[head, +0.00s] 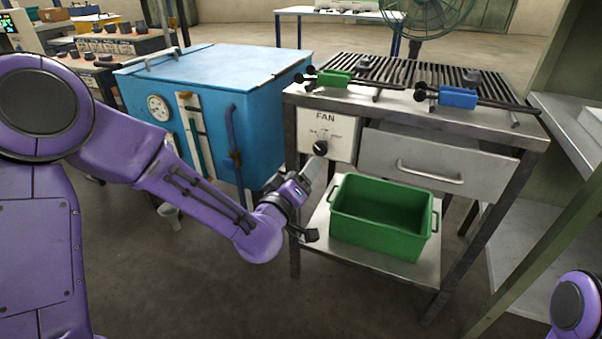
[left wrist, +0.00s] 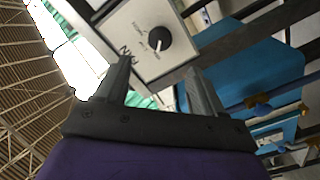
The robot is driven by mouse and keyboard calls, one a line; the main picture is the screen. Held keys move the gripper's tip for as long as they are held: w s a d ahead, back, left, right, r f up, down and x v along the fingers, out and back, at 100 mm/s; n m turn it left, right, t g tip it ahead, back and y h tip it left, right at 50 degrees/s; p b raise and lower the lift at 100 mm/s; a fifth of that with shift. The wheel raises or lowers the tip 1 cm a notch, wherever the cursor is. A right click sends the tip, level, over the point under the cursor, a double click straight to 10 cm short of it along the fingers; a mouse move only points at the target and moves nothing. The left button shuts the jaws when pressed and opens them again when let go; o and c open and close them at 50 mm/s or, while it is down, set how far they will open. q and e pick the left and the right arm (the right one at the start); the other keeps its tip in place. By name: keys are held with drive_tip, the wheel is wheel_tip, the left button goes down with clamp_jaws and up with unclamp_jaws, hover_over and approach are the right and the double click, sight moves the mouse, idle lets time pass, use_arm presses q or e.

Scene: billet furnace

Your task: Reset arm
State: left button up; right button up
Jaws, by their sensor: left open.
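My left gripper (head: 311,205) is in front of the grey workbench, just below the white FAN panel (head: 327,133). It is open and nothing shows between its fingers. In the left wrist view the two fingers of the left gripper (left wrist: 160,78) stand apart. The FAN panel (left wrist: 125,25) with its round black knob (left wrist: 158,39) lies beyond the fingertips, which appear clear of the knob. The knob (head: 320,148) also shows in the head view. Of my right arm only a purple link shows at the lower right; its gripper is out of view.
A green bin (head: 385,215) stands on the bench's lower shelf, close right of the left gripper. A blue furnace box (head: 215,100) stands left. Floor in front is clear.

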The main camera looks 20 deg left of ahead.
use_arm(q)
drive_tip(key=s+a+f+g+y, duration=0.1)
drive_tip(key=s+a+f+g, duration=0.2)
drive_tip(key=f, duration=0.5)
drive_tip(key=s+a+f+g+y, duration=0.1)
drive_tip(key=s+f+g, duration=0.1)
drive_tip(key=s+f, duration=0.45)
drive_tip(key=s+a+f+g+y, duration=0.1)
drive_tip(key=s+a+f+g, duration=0.15)
drive_tip(key=f, duration=0.65)
drive_tip(key=s+a+f+m+g+y, duration=0.15)
drive_tip(key=s+f+g, duration=0.25)
drive_tip(key=s+f, duration=0.5)
drive_tip(key=s+a+f+m+g+h, duration=0.1)
drive_tip(key=s+a+f+g, duration=0.3)
drive_tip(key=s, duration=0.9)
wheel_tip(320, 180, up, 22)
drive_tip(key=d+p, duration=0.2)
drive_tip(key=p, duration=2.1)
drive_tip(key=shift+s+f+t, duration=0.15)
drive_tip(key=shift+s+t, duration=0.2)
drive_tip(key=shift+s, duration=0.1)
drive_tip(key=shift+n+y, duration=0.25)
